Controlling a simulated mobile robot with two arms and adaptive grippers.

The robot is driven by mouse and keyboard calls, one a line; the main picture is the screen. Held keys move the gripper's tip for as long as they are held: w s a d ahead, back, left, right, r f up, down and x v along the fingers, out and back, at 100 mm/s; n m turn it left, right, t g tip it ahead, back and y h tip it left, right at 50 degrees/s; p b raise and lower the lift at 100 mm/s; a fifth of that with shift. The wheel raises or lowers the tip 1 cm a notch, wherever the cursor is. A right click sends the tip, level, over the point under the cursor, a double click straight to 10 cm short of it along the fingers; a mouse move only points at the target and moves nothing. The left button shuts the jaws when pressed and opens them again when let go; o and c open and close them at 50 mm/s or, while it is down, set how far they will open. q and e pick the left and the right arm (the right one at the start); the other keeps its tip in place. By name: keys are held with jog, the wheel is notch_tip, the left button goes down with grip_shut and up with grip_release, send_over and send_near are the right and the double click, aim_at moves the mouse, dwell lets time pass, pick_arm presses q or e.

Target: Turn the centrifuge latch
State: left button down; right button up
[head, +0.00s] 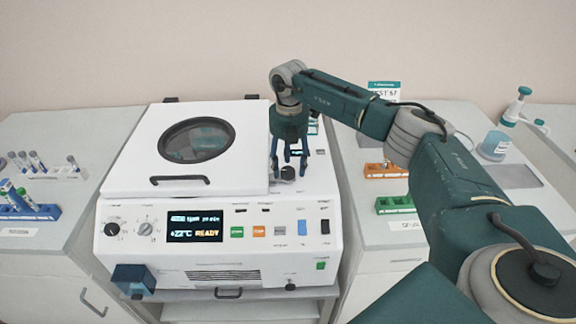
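The white centrifuge (180,258) stands in the middle of the head view with its lid (130,180) down. The lid has a round dark window (197,140) and a black front handle (180,180). A small dark knob (288,173), which looks like the latch, sits on the top deck to the right of the lid. My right gripper (289,172) points down over this knob, its fingers apart on either side of it. I cannot tell whether the fingers touch the knob. My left gripper is not in view.
The front panel has a lit display (195,228) reading READY, dials and buttons. A blue tube rack (28,212) stands on the left bench. Orange (384,170) and green (394,205) racks and a pump bottle (495,145) stand on the right, partly behind my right arm.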

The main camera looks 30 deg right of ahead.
aim_at(289, 168)
jog(key=shift+a+r, duration=0.1)
jog(key=shift+r, duration=0.05)
notch_tip(289, 168, up, 12)
jog(key=shift+f, duration=0.2)
dwell(0.6)
